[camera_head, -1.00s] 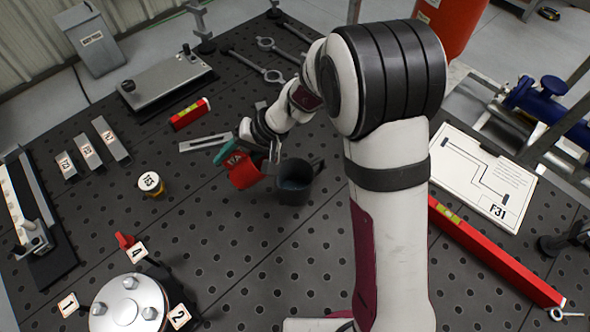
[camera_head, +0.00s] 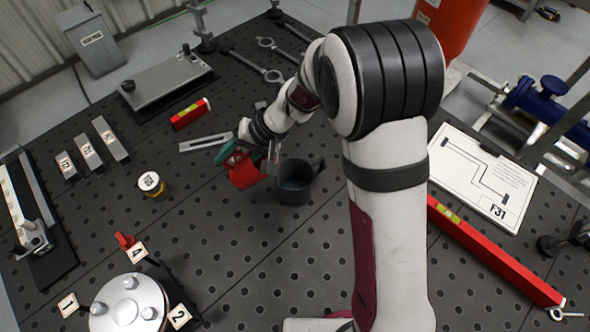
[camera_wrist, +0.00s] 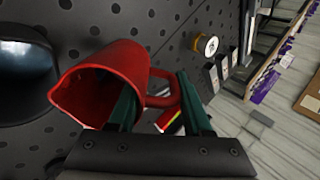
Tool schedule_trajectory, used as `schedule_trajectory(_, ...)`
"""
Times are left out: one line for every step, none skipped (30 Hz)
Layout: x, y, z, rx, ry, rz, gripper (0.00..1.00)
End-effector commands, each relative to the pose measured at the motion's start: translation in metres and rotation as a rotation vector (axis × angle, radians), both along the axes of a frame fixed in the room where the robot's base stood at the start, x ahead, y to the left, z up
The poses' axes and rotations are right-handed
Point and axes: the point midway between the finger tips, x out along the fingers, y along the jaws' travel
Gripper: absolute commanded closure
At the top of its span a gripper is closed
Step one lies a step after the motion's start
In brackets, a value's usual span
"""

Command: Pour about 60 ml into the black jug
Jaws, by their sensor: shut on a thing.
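The black jug (camera_head: 294,186) stands upright on the perforated table, its handle toward the upper right. In the wrist view part of a dark round body, which looks like the jug (camera_wrist: 22,75), shows at the left edge. My gripper (camera_head: 262,163) is just left of the jug. It is shut on a red jug (camera_head: 243,174), which is tilted. In the wrist view the red jug (camera_wrist: 100,85) has its open mouth toward the lower left, and the green fingers (camera_wrist: 160,105) are at its handle. The liquid inside it and any stream cannot be made out.
A small yellow-sided container (camera_head: 152,184) stands left of the jugs. A short red level (camera_head: 190,114) and metal blocks lie farther back. A round flanged part (camera_head: 128,304) is at the front left. The table in front of the black jug is clear.

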Motion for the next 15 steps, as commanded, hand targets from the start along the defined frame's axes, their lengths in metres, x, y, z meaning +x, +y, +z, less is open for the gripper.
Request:
schedule_trajectory(0.0,0.002,-0.001,-0.016,-0.002,0.003,1.0)
schedule_trajectory(0.0,0.004,-0.004,-0.032,-0.003,0.004,1.0)
schedule_trajectory(0.0,0.006,-0.008,-0.053,-0.001,0.005,1.0)
schedule_trajectory(-0.001,0.009,-0.012,-0.074,-0.002,0.007,1.0)
schedule_trajectory(-0.001,0.011,-0.017,-0.095,-0.002,0.007,1.0)
schedule_trajectory(-0.001,0.015,-0.024,-0.128,-0.002,0.008,1.0)
schedule_trajectory(-0.001,0.018,-0.029,-0.155,-0.003,0.008,1.0)
schedule_trajectory(-0.001,0.021,-0.034,-0.181,-0.006,0.008,1.0)
schedule_trajectory(-0.001,0.024,-0.037,-0.219,-0.007,0.012,1.0)
schedule_trajectory(-0.001,0.027,-0.04,-0.247,-0.009,0.012,1.0)
schedule_trajectory(-0.001,0.03,-0.043,-0.275,-0.009,0.013,1.0)
schedule_trajectory(-0.001,0.033,-0.046,-0.313,-0.011,0.014,1.0)
schedule_trajectory(0.0,0.036,-0.049,-0.34,-0.012,0.014,1.0)
schedule_trajectory(-0.001,0.038,-0.052,-0.369,-0.009,0.015,1.0)
schedule_trajectory(-0.001,0.041,-0.056,-0.406,-0.012,0.014,1.0)
